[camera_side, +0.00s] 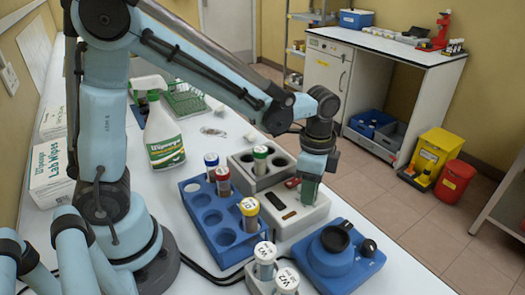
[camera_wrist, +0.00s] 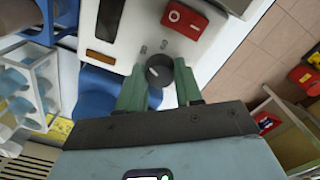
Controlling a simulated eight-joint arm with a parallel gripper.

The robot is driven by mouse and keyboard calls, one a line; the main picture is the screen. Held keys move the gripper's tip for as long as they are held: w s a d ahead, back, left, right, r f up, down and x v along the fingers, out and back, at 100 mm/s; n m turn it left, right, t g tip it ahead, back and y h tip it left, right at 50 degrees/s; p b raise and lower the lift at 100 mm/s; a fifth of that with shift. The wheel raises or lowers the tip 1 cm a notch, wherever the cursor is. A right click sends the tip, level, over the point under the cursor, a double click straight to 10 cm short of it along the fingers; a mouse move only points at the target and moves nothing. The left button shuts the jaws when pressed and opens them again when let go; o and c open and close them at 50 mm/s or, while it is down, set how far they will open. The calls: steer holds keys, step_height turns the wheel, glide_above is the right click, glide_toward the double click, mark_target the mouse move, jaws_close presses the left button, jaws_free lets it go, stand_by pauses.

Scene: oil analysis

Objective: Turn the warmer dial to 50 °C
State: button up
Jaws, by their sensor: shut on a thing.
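The warmer (camera_side: 306,213) is a pale box with round wells at its back, standing on the white bench; its panel also shows in the wrist view (camera_wrist: 143,22). The black round dial (camera_wrist: 159,72) sits on that panel, with a small white mark pointing to the upper left. Small grey numerals are printed above the dial but are too small to read surely. My gripper (camera_wrist: 160,85) has its green fingers on either side of the dial, shut on it. In the side view my gripper (camera_side: 311,188) points down at the warmer's panel and hides the dial.
A red rocker switch (camera_wrist: 185,18) and a dark display (camera_wrist: 110,20) are on the panel near the dial. A blue rack (camera_side: 222,240) with capped vials stands left of the warmer. A blue device (camera_side: 338,262) with a black knob stands in front. A green-capped vial (camera_side: 260,158) is in a well.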

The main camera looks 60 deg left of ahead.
steer(key=o, duration=1)
steer(key=shift+o, duration=0.2)
steer(key=shift+r, duration=0.1)
step_height(320, 180, up, 12)
steer(key=shift+f, duration=6.1)
steer(key=shift+r, duration=0.1)
